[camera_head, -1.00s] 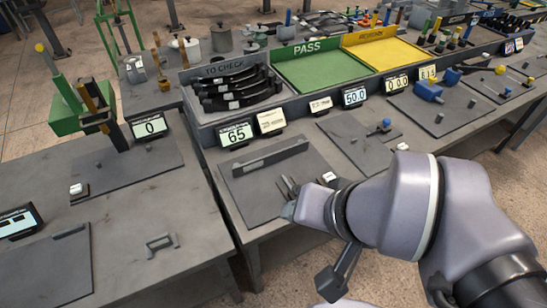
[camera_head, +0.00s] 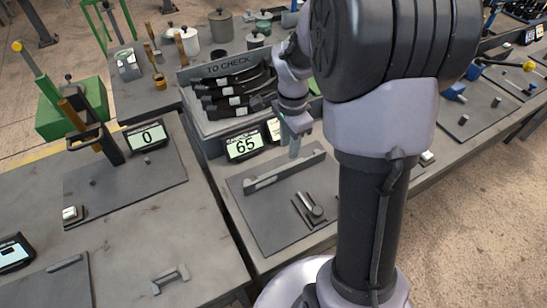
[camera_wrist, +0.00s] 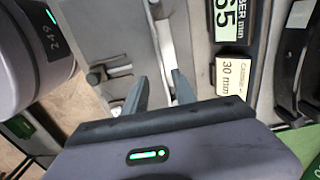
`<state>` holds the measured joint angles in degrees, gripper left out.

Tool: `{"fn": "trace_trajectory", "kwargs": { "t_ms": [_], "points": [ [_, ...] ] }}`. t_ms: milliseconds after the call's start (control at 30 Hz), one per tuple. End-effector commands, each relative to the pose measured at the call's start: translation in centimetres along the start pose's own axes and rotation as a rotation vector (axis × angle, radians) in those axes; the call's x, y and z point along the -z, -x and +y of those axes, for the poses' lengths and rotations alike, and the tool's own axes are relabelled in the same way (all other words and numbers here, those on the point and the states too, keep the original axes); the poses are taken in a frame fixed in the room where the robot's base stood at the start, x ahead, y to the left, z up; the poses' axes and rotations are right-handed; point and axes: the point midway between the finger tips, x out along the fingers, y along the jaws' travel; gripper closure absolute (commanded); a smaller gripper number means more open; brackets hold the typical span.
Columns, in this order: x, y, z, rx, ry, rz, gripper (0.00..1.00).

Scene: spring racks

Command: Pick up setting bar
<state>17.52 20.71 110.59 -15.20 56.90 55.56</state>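No part is labelled as the setting bar. A small grey bar with two feet (camera_head: 170,278) lies on the front left bench and may be it. A long grey rail (camera_head: 285,172) lies along the dark plate (camera_head: 255,210) on the middle bench. My gripper (camera_head: 295,148) is above the back of that plate, beside the 65 display (camera_head: 243,145). In the wrist view my gripper (camera_wrist: 162,85) has its two fingers apart with nothing held between them. A pale strip, seemingly the rail (camera_wrist: 166,35), shows beyond the fingertips.
A "TO CHECK" tray (camera_head: 215,125) of dark curved springs stands behind the display. A small clamp-like fixture (camera_head: 308,208) sits on the plate. A green press (camera_head: 75,110) and 0 display (camera_head: 147,135) are at left. My arm hides much of the right side.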

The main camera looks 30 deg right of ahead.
Motion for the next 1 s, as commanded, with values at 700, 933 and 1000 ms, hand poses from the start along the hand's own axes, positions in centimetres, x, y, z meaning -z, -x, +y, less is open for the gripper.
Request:
{"fn": "trace_trajectory", "kwargs": {
  "t_ms": [700, 933, 1000],
  "points": [
    [-0.2, -11.3, 0.0, 0.001, 0.003, 0.000, 0.67],
    [-0.2, -11.1, 0.0, 0.001, 0.003, 0.000, 0.91],
    [-0.2, -11.1, 0.0, 0.001, 0.003, 0.000, 1.00]
  ]
}}
